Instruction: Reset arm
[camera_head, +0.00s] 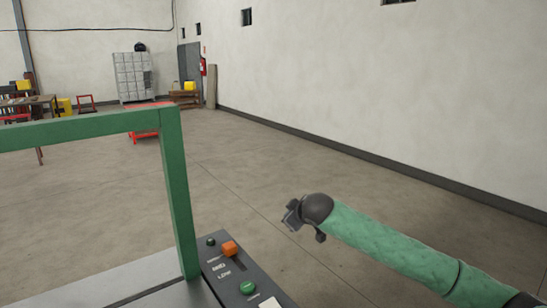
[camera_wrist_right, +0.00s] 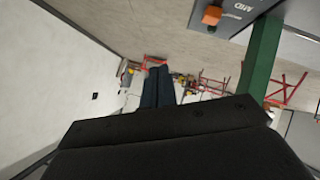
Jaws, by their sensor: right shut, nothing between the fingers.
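My right arm comes in from the lower right in the head view, in a green sleeve. Its gripper (camera_head: 293,214) hangs in the air to the right of the control panel (camera_head: 237,272), apart from it. In the right wrist view the two dark fingers (camera_wrist_right: 158,86) lie close together with nothing between them. The panel carries an orange knob (camera_head: 229,248) beside a slot with MID and LOW labels, and a green button (camera_head: 247,288). The orange knob also shows at the top of the right wrist view (camera_wrist_right: 212,15). My left gripper is not in view.
A green frame (camera_head: 178,190) rises beside the panel on the skid's grey top (camera_head: 150,288). The floor to the right is clear up to the white wall (camera_head: 400,90). Lockers (camera_head: 133,78), a wooden bench (camera_head: 184,98) and a red extinguisher (camera_head: 204,66) stand far back.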

